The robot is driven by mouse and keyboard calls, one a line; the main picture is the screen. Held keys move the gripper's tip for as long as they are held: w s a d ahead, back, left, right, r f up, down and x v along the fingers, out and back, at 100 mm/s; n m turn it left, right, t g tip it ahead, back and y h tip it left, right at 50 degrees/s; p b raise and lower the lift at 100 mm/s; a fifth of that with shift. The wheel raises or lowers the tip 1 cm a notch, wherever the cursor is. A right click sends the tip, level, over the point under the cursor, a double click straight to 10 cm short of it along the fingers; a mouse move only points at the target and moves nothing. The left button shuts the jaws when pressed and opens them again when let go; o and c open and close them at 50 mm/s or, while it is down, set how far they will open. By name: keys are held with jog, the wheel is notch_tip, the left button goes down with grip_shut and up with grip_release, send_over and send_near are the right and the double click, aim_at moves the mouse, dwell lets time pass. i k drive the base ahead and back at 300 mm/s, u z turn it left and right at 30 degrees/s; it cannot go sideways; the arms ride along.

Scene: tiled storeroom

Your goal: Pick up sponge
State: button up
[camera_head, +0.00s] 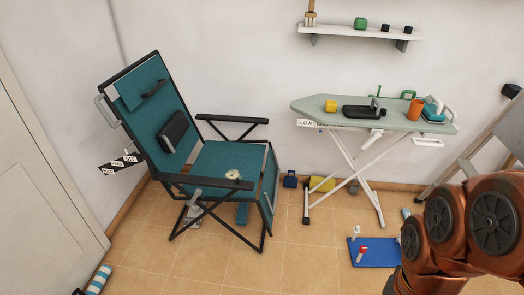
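I cannot tell for sure which thing is the sponge. A small yellow block (331,106) sits on the left part of the ironing board (305,106). A small pale, irregular thing (233,175) lies on the seat of the teal folding chair (222,158); its kind is too small to make out. A small green block (360,23) stands on the wall shelf (340,29). My copper-coloured arm shows at the lower right, apart from these things. My gripper is outside the picture.
An iron (434,110), an orange cup (415,109) and a black item (361,111) are on the ironing board. A blue mat (372,258) with small items lies on the floor near my arm. The tiled floor between chair and board is mostly clear.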

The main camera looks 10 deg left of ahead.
aim_at(331, 106)
jog(key=z, duration=0.2)
jog(key=i, duration=2)
jog(key=u, duration=1.35)
jog(key=i, duration=0.35)
jog(key=u, duration=0.1)
